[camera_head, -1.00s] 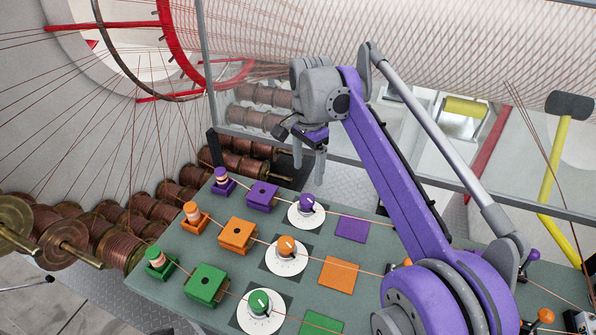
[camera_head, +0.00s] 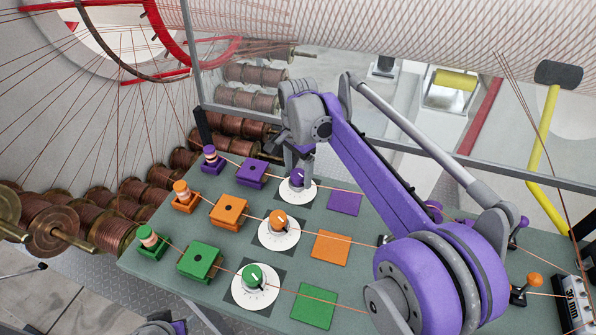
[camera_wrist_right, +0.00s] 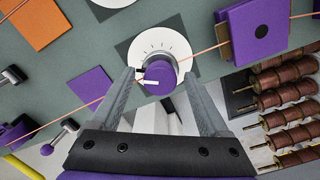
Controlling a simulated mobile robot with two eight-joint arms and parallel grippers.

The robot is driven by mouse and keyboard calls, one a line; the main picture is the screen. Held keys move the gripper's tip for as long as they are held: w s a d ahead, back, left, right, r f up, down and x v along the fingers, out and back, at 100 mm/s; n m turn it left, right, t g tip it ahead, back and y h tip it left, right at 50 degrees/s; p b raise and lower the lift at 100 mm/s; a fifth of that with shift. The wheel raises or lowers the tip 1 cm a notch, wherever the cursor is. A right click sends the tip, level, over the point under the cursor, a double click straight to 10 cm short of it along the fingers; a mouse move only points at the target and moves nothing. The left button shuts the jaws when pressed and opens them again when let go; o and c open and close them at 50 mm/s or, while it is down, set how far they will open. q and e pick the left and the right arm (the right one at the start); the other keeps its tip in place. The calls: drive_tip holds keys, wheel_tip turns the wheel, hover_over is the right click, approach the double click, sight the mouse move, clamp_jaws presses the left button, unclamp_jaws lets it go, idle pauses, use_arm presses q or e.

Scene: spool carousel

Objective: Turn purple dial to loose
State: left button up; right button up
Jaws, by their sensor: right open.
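The purple dial (camera_head: 297,178) stands on a white scale disc (camera_head: 305,194) at the back row of the green panel. In the right wrist view the purple dial (camera_wrist_right: 160,76) has a white pointer mark and sits between the two fingertips. My right gripper (camera_head: 298,166) is open, with its fingers reaching down around the dial; in the wrist view the fingers (camera_wrist_right: 163,88) are on either side of it, with a gap visible. The tick marks show on the upper part of the disc in the wrist view.
An orange dial (camera_head: 278,220) and a green dial (camera_head: 252,276) stand in front on the panel. A purple block (camera_head: 251,172) is left of the purple dial and a flat purple square (camera_head: 345,203) right of it. Thin copper wires run across the panel. Copper spools (camera_head: 110,225) line the left.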

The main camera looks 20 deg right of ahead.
clamp_jaws()
idle(0.4)
drive_tip(key=shift+n, duration=0.3)
drive_tip(key=n, duration=0.5)
drive_tip(key=shift+p, duration=0.4)
drive_tip(key=n, duration=0.6)
drive_tip(key=shift+n, duration=0.4)
drive_tip(key=n, duration=0.5)
drive_tip(key=shift+p, duration=0.4)
drive_tip(key=n, duration=0.6)
drive_tip(key=shift+n, duration=0.4)
